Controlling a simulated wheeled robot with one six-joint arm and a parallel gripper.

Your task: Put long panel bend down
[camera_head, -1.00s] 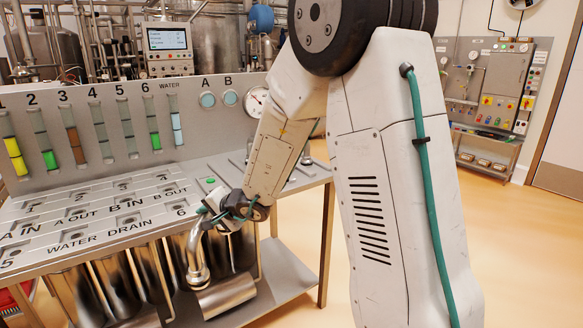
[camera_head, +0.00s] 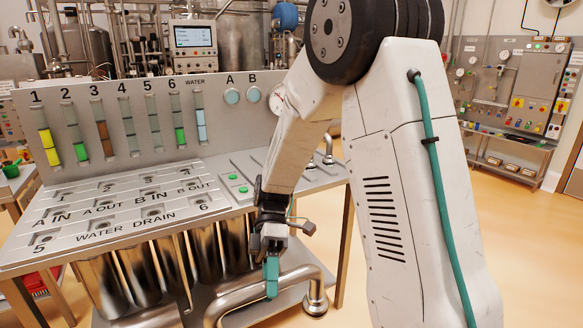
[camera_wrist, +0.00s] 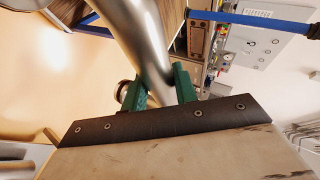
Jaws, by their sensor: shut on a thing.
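The long panel bend is a shiny steel pipe (camera_head: 244,293) with bent ends and a union fitting at its right end. My gripper (camera_head: 271,278) has green fingers and is shut on the pipe, in front of the panel table's front edge and below its top. In the wrist view the pipe (camera_wrist: 137,35) runs from the top edge down between the green fingers of my gripper (camera_wrist: 160,88). A round fitting (camera_wrist: 123,91) shows beside the left finger. Whether the pipe touches anything beneath cannot be told.
The panel table (camera_head: 130,245) has labelled ports such as A IN and WATER, and coloured level tubes on its upright back. Steel cylinders (camera_head: 140,275) stand under it. Open floor (camera_head: 520,215) lies to the right, with a control panel (camera_head: 515,85) behind.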

